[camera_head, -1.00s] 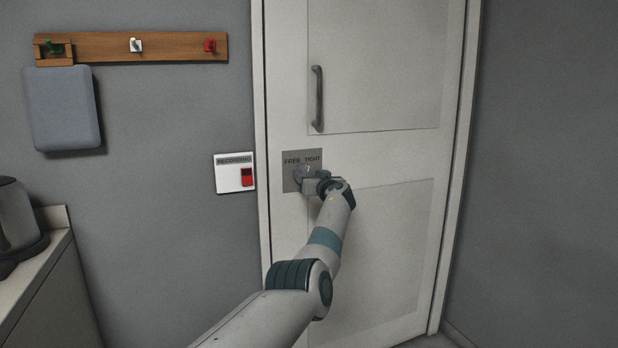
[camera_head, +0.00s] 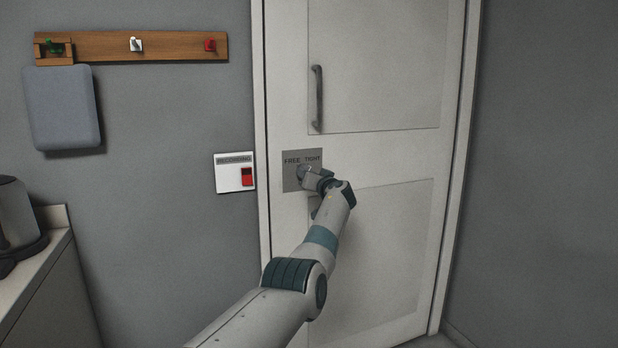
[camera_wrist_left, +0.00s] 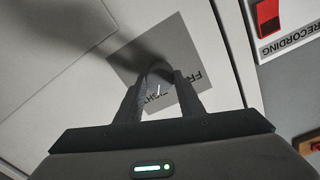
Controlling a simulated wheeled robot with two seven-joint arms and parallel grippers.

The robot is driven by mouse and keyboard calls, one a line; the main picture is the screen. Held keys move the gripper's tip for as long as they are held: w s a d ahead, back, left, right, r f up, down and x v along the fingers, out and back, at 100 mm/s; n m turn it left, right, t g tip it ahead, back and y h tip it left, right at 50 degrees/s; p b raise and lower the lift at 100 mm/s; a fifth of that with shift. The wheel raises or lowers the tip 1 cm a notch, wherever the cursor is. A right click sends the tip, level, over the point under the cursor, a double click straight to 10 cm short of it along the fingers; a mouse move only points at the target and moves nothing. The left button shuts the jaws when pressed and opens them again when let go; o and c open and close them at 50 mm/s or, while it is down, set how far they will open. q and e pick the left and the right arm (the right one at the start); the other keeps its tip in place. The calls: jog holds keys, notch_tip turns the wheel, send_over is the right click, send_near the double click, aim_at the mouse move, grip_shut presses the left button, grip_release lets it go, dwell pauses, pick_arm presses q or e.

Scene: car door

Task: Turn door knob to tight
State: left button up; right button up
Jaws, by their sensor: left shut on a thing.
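The door knob (camera_head: 301,172) is a small round grey knob on a grey plate (camera_head: 290,182) marked FREE on the left and TIGHT on the right. My left gripper (camera_head: 306,174) is at the knob, shut on it, and partly covers it. In the left wrist view the knob (camera_wrist_left: 159,74) sits between the two dark fingers of the left gripper (camera_wrist_left: 160,90). A short white pointer mark shows on the knob, beside the plate's lettering, part of which the fingers hide. My right gripper is not in view.
The white door (camera_head: 380,250) is closed, with a vertical handle (camera_head: 318,98) above the plate. A RECORDING switch panel (camera_head: 234,173) is on the wall to the left. A wooden rack (camera_head: 170,46) hangs above, and a counter (camera_head: 40,262) stands at lower left.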

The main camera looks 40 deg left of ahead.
pick_arm(q)
jog(key=shift+m, duration=0.9)
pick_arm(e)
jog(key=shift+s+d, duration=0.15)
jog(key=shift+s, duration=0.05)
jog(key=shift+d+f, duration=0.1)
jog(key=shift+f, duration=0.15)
pick_arm(q)
jog(key=o, duration=1.1)
jog(key=shift+c, duration=0.2)
jog(key=shift+d, duration=0.1)
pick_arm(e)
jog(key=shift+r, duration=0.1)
pick_arm(q)
jog(key=shift+d, duration=0.1)
